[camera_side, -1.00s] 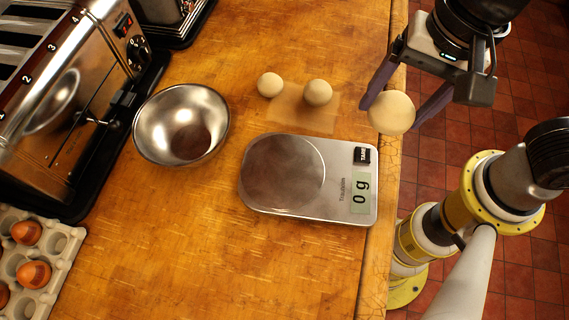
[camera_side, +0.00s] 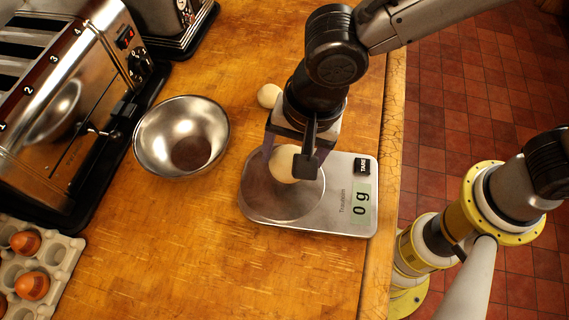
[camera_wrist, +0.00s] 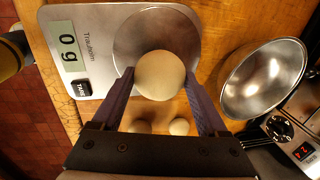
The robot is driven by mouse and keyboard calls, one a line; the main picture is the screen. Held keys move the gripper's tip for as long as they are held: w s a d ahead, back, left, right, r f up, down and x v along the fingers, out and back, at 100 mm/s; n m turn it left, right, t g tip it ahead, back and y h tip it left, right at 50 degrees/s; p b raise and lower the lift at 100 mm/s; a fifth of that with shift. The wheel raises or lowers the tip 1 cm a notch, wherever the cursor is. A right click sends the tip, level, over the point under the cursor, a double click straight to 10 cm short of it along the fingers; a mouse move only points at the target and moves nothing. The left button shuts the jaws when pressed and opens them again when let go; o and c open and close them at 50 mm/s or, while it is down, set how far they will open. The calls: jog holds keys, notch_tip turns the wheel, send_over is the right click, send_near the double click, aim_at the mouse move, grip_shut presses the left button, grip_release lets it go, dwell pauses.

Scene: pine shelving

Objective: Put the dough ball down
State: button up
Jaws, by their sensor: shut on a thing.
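A pale dough ball (camera_side: 285,164) is held between the fingers of my gripper (camera_side: 287,158), over the round plate of the kitchen scale (camera_side: 340,215). The scale display reads 0 g. In the wrist view the dough ball (camera_wrist: 159,75) sits between the two fingertips of my gripper (camera_wrist: 159,80), with the scale's round plate (camera_wrist: 140,28) behind it. Two more dough balls lie on the counter; one (camera_side: 269,95) shows in the side view, and both show in the wrist view (camera_wrist: 179,127) (camera_wrist: 140,126). My arm hides the other in the side view.
An empty metal bowl (camera_side: 150,145) stands left of the scale. A toaster (camera_side: 75,90) stands at the far left, and an egg tray (camera_side: 62,255) with several brown eggs is at the lower left. Bare counter (camera_side: 200,250) lies in front of the bowl.

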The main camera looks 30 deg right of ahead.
aim_at(284, 169)
jog(key=shift+w+a+f, duration=0.15)
jog(key=shift+a+f, duration=0.05)
jog(key=shift+f, duration=0.05)
jog(key=shift+w+a+f, duration=0.1)
jog(key=shift+f, duration=0.8)
jog(key=shift+w+a+f, duration=0.1)
jog(key=shift+f, duration=0.8)
jog(key=shift+f, duration=0.1)
